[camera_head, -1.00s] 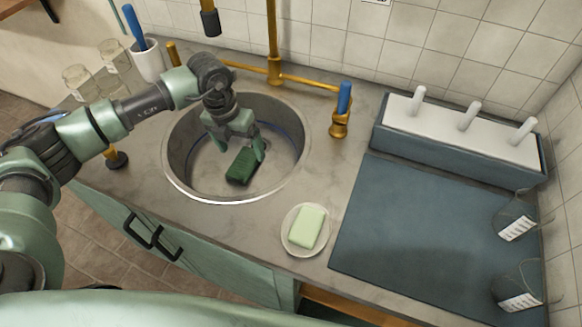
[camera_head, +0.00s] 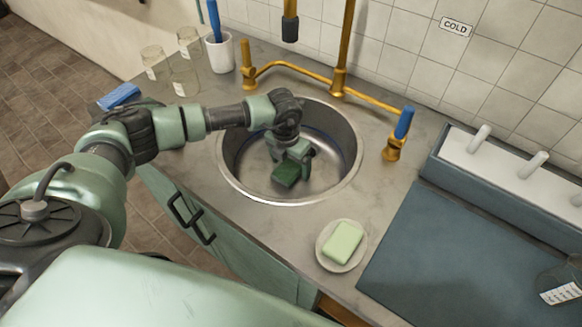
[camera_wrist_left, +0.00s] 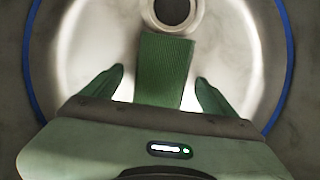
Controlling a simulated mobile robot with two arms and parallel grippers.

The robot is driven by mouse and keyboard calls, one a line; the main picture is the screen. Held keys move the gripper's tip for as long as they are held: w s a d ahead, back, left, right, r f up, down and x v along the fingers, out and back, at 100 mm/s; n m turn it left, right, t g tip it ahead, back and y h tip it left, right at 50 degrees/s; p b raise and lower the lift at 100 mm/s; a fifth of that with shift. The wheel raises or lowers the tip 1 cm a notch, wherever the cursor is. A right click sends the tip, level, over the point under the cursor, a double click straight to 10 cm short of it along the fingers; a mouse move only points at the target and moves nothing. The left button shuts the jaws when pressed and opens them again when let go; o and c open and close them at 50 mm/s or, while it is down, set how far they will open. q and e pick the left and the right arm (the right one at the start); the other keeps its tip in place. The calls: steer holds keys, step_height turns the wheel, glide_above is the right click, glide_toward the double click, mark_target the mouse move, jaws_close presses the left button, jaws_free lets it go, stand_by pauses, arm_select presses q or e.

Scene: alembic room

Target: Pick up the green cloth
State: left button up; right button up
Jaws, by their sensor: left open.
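The green cloth (camera_head: 287,174) is a dark green, ribbed, folded block in the round metal sink (camera_head: 335,183). In the left wrist view the cloth (camera_wrist_left: 164,68) lies between the two fingers, with clear gaps on both sides. My left gripper (camera_head: 290,163) reaches down into the sink over the cloth. In the left wrist view the left gripper (camera_wrist_left: 160,84) is open, its green fingertips apart and not touching the cloth. The near end of the cloth is hidden by the gripper body. My right gripper is not in view.
The sink drain (camera_wrist_left: 172,12) lies beyond the cloth. A brass faucet (camera_head: 338,80) rises behind the sink, with a blue-handled tap (camera_head: 404,123) to the right. A soap dish (camera_head: 325,254) with green soap (camera_head: 343,241) stands in front right. Glass jars (camera_head: 188,42) stand at back left.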

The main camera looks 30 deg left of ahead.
arm_select(q)
steer(key=c, duration=1.6)
steer(key=shift+r, duration=0.15)
steer(key=shift+r, duration=0.25)
steer(key=shift+s+a+r+b, duration=0.1)
steer(key=shift+s+r+b, duration=0.1)
steer(key=shift+b, duration=0.15)
steer(key=s, duration=0.5)
steer(key=s+a+b, duration=0.1)
steer(key=s, duration=0.1)
steer(key=shift+s, duration=0.25)
step_height(320, 180, up, 17)
steer(key=p, duration=0.2)
